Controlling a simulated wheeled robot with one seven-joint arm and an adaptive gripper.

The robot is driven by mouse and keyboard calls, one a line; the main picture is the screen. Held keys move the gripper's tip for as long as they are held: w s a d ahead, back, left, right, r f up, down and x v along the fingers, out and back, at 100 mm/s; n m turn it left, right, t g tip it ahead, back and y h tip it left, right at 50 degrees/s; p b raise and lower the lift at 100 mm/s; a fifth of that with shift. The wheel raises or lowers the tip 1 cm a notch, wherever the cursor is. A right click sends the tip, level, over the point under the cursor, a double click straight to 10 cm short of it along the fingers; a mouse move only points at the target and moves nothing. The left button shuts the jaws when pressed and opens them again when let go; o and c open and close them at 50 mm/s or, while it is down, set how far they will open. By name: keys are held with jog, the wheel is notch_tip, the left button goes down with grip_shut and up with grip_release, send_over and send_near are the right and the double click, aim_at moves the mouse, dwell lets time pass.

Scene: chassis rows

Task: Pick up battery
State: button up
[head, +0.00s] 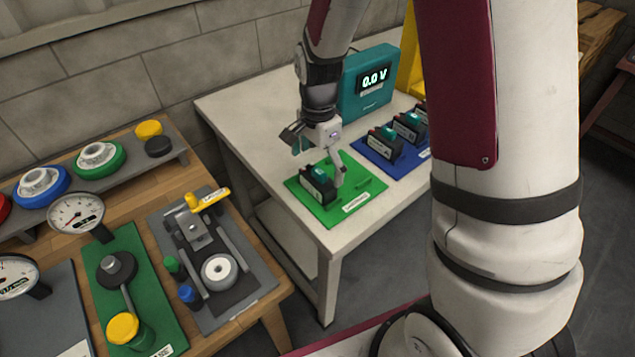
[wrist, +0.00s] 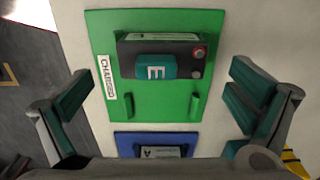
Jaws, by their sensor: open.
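A dark battery (head: 318,183) with a teal top sits on the green mat (head: 356,181) at the front of the white table. In the wrist view the battery (wrist: 158,58) lies in the upper part of the green mat (wrist: 155,108), with a teal block marked "E" and a red terminal at its right end. A label on the mat reads "CHARGED". My gripper (head: 318,155) is above the green mat, close to the battery. In the wrist view my gripper (wrist: 160,108) is open, its fingers wide apart on both sides of the mat, with nothing between the pads.
A blue mat (head: 398,160) with several similar batteries (head: 409,127) lies behind the green mat. A teal meter (head: 368,82) reading "0.0 V" stands at the back of the table. A wooden bench (head: 160,190) with gauges and fixtures is at left.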

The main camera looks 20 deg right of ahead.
aim_at(318, 170)
notch_tip(318, 170, down, 5)
jog(key=shift+w+a, duration=0.1)
jog(key=shift+c, duration=0.2)
jog(key=c, duration=1.7)
jog(key=shift+o, duration=0.2)
jog(key=shift+r, duration=0.1)
